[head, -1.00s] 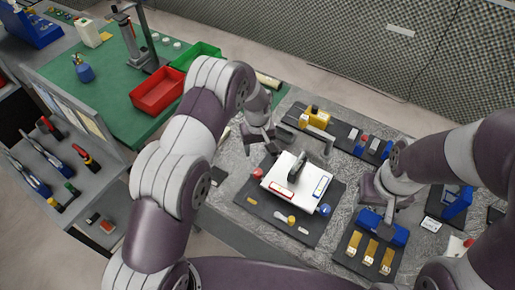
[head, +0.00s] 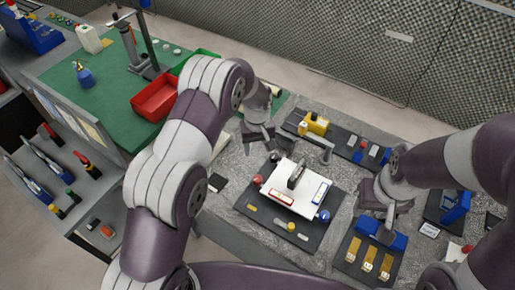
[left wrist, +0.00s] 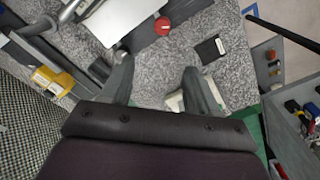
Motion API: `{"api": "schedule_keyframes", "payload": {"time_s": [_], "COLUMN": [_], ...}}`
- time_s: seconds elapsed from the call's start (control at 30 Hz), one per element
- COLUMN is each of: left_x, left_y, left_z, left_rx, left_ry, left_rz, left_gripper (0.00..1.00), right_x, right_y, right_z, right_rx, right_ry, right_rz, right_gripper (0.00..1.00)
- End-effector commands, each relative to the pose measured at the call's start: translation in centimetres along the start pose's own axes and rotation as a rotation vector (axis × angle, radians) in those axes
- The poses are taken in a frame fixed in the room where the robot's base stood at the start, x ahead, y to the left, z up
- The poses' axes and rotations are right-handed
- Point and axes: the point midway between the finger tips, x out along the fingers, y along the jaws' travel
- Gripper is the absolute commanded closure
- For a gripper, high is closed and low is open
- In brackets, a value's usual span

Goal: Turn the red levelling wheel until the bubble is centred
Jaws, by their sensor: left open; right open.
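The red levelling wheel (head: 258,181) is at the left corner of a white levelling plate (head: 300,204), which sits on a dark mat. A red-framed vial (head: 281,195) and a blue-framed vial (head: 321,192) lie on the plate; their bubbles are too small to read. My left gripper (head: 262,146) is open and empty, above and behind the red wheel, apart from it. In the left wrist view the red wheel (left wrist: 163,26) lies beyond the open fingers (left wrist: 156,68). My right gripper (head: 382,212) is open above a blue block at the right.
A blue wheel (head: 324,216) and a yellow wheel (head: 291,227) are at the plate's other corners. A dark rail with a yellow block (head: 317,124) stands behind. A black card (left wrist: 209,48) lies on the grey table near the red wheel. A red tray (head: 155,98) is at the left.

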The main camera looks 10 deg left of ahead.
Motion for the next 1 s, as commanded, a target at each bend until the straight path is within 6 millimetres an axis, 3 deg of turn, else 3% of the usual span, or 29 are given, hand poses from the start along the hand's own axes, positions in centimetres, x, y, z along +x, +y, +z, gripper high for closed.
{"api": "schedule_keyframes", "payload": {"time_s": [0.1, 0.3, 0.43, 0.83, 0.93, 1.0], "left_x": [-2.3, -7.7, -10.9, -11.4, -10.7, -9.1], "left_y": [0.1, 0.1, 0.1, 0.0, -0.8, -2.4], "left_z": [-0.2, -0.1, 0.0, 0.0, -0.5, -0.8], "left_rx": [0.000, 0.000, 0.000, -0.001, -0.021, -0.056], "left_ry": [0.008, 0.006, 0.001, 0.000, 0.004, -0.010], "left_rz": [0.005, 0.004, 0.001, 0.000, 0.002, -0.005], "left_gripper": [0.40, 0.40, 0.40, 0.40, 0.40, 0.40], "right_x": [2.1, 4.1, 2.8, 2.7, 3.6, 4.9], "right_y": [0.0, 0.0, 0.0, 0.0, 0.0, 0.0], "right_z": [0.3, 0.5, 0.3, 0.3, 0.5, 0.6], "right_rx": [0.000, 0.000, 0.000, 0.000, 0.000, 0.000], "right_ry": [-0.001, -0.001, -0.001, -0.001, 0.000, -0.001], "right_rz": [0.000, 0.000, 0.000, 0.000, 0.000, 0.000], "right_gripper": [0.57, 0.57, 0.57, 0.57, 0.57, 0.57]}}
